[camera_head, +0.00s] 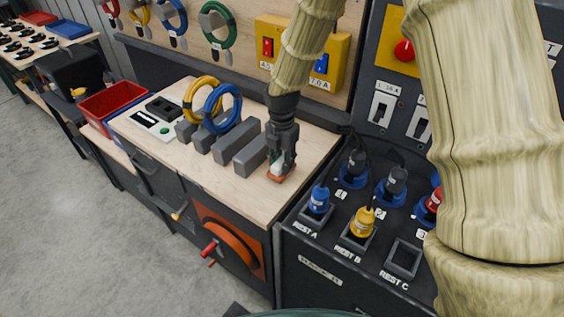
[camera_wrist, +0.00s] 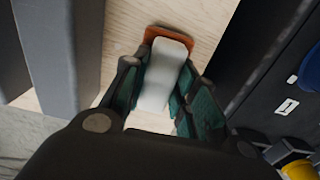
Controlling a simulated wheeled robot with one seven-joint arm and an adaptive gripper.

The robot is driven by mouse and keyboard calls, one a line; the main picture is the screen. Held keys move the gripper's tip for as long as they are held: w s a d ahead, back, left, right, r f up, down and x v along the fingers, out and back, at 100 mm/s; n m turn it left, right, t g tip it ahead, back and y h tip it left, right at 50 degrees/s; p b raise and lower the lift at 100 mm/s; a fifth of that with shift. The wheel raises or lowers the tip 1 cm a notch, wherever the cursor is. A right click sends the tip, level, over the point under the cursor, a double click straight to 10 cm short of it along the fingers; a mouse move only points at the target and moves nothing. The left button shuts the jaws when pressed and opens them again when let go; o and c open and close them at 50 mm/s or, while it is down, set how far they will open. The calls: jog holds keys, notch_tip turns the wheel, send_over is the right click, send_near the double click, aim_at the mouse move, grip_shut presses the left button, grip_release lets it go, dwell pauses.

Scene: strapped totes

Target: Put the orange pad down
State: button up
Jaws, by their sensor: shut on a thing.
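The orange pad (camera_head: 279,177) is at the bench top's right end in the head view, under my gripper (camera_head: 283,165). A white block-like grip rises from the pad. In the wrist view the pad's orange edge (camera_wrist: 183,37) shows beyond the white grip (camera_wrist: 162,75), which sits between the two fingers of my gripper (camera_wrist: 165,90). The fingers are shut on the white grip. The pad looks at or very near the wooden surface; I cannot tell whether it touches.
Grey blocks (camera_head: 236,139) stand left of my gripper, with yellow and blue rings (camera_head: 223,109) behind. The wooden bench top (camera_head: 240,195) is clear in front. A dark panel (camera_head: 325,255) with blue and yellow plugs stands at the right. A red bin (camera_head: 112,100) is at the left.

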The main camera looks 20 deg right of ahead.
aim_at(282, 161)
jog(key=shift+f, duration=0.6)
jog(key=shift+f, duration=0.15)
jog(key=o, duration=0.9)
notch_tip(282, 161, up, 12)
jog(key=b, duration=0.2)
jog(key=shift+b, duration=0.3)
jog(key=shift+r, duration=0.25)
